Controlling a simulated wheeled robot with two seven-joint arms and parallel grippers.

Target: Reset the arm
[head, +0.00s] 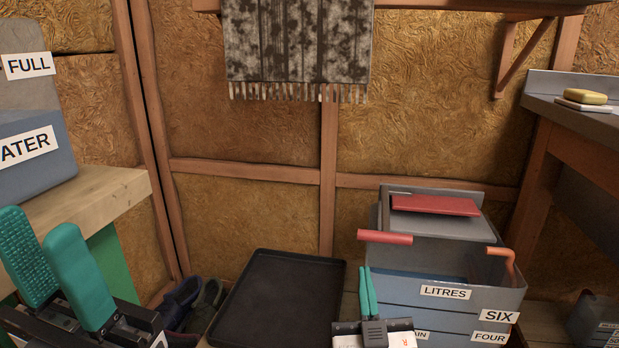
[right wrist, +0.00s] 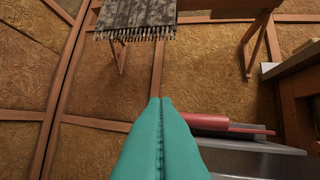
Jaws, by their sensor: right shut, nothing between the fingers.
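My left gripper (head: 40,232) is at the lower left of the head view. Its two teal fingers point up with a gap between them, so it is open, and nothing shows between them. My right gripper (head: 368,272) is at the bottom centre, in front of the grey box. Its teal fingers point up and lie together, shut and empty. In the right wrist view its fingers (right wrist: 161,102) meet along a seam. Much of both arms is out of view.
A grey box (head: 450,262) with red handles and labels stands behind my right gripper. A black tray (head: 280,300) lies left of it. Shoes (head: 180,298) sit by the wall. A wooden bench (head: 100,195) is at left, a counter (head: 570,112) at right. A fringed rug (head: 297,45) hangs above.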

